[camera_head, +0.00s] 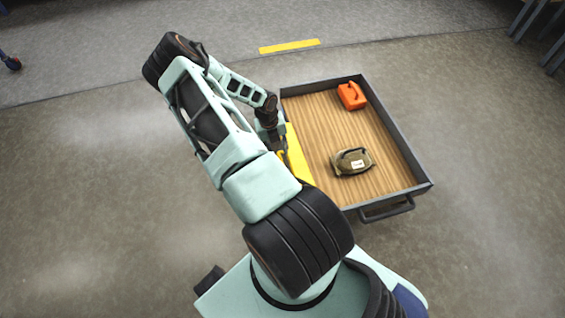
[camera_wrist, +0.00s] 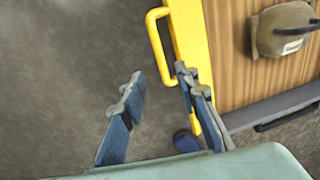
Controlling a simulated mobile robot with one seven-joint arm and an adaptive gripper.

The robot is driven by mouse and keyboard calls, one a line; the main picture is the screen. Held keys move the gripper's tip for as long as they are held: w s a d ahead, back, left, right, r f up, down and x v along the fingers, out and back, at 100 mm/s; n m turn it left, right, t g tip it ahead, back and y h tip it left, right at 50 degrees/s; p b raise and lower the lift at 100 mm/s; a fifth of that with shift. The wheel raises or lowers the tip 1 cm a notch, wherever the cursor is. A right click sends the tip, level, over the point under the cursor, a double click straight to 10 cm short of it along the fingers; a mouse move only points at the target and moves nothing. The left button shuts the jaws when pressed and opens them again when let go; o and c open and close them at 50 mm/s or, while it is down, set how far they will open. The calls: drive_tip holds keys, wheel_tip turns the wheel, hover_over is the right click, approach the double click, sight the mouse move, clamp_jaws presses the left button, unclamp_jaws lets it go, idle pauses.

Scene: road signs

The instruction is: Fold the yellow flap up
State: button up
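The yellow flap (camera_head: 298,158) runs along the left side of a wood-floored cart, partly hidden behind my arm in the head view. In the wrist view the flap (camera_wrist: 188,30) is a narrow yellow strip beside the wood, with a yellow bar handle (camera_wrist: 155,40) on its left side. I cannot tell its exact tilt. My gripper (camera_wrist: 161,85) is open, with its fingers apart and nothing held between them. Its right finger overlaps the flap just below the handle's lower end; I cannot tell whether they touch. The left finger is over bare floor.
The cart's wooden bed (camera_head: 325,130) has a dark rim and a push handle (camera_head: 387,210) at its near end. An orange case (camera_head: 351,95) and a brown bag (camera_head: 352,162) lie on it. The concrete floor left of the cart is clear. A yellow stripe (camera_head: 289,46) marks the floor behind.

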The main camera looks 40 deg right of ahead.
sight(294, 165)
drive_tip(key=f+b, duration=0.1)
drive_tip(key=f, duration=0.2)
drive_tip(key=d+f+b, duration=0.1)
drive_tip(key=f, duration=0.2)
drive_tip(key=f+b, duration=0.1)
drive_tip(key=f, duration=0.2)
drive_tip(key=shift+s+d+f, duration=0.15)
drive_tip(key=shift+s, duration=0.2)
clamp_jaws()
